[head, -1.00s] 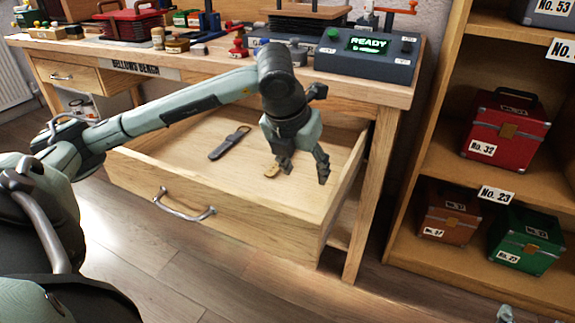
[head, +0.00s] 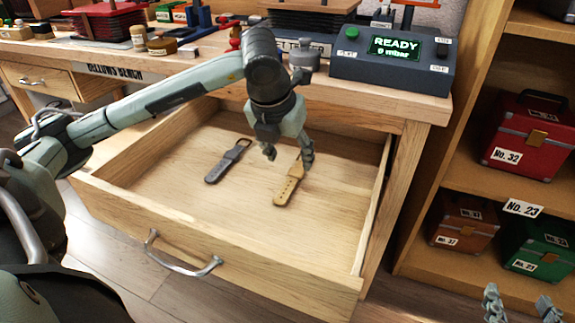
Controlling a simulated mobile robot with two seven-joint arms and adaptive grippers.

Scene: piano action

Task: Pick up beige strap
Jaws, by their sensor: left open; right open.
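The beige strap (head: 286,190) lies in the open drawer (head: 332,222), right of its middle, with holes along its near end. My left gripper (head: 288,160) points down over its far end. The jaws are open, with one finger left of the strap and the other at its upper right. That finger hides part of the far end, and I cannot tell whether it touches the strap. My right gripper (head: 521,306) shows only by its open fingertips at the bottom right edge, far from the strap.
A dark grey strap (head: 227,162) with a buckle lies left of the beige one. The drawer walls surround both, and the bench top (head: 405,98) overhangs the back. A shelf (head: 468,199) with numbered cases stands at the right.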

